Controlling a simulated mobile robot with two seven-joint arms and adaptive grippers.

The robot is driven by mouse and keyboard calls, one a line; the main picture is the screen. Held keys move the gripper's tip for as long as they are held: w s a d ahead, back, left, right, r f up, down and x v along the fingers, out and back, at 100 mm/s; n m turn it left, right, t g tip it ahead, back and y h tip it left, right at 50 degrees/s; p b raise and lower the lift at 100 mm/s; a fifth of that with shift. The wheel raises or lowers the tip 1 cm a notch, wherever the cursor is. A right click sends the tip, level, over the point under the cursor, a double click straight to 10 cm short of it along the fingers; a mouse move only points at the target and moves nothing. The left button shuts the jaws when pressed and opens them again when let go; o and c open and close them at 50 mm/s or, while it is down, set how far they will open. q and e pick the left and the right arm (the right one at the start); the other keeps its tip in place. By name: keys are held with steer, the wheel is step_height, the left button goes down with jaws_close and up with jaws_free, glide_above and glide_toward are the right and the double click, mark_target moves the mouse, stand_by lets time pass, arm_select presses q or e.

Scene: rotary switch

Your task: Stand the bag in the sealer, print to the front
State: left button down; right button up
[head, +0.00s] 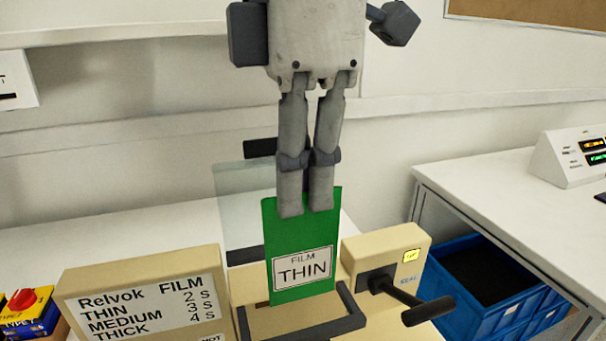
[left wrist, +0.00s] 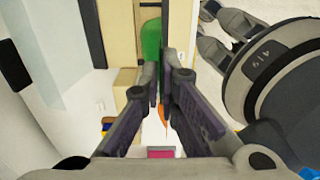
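The green bag (head: 267,240) stands upright, slightly tilted, with its label "FILM THIN" (head: 302,271) facing the front. My left gripper (head: 306,212) comes from above with its fingers close together over the bag's top edge, gripping it. In the left wrist view the green of the bag (left wrist: 151,45) shows just beyond the fingertips (left wrist: 166,68). The bag's lower end meets the beige bed of the sealer (head: 245,290), behind a dark U-shaped bar (head: 352,305). Whether it touches the bottom is unclear.
A beige block with a film-time sign (head: 150,305) stands left of the bag. A beige block with a black lever (head: 405,297) and a lit yellow label stands right. A clear panel (head: 232,190) is behind. A blue crate (head: 490,285) sits under the right table.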

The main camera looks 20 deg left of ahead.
mark_target(303, 236)
arm_select(q)
steer(key=shift+w+f, duration=0.15)
steer(key=shift+f, duration=6.3)
steer(key=c, duration=1.7)
jaws_free()
steer(key=shift+r, duration=4)
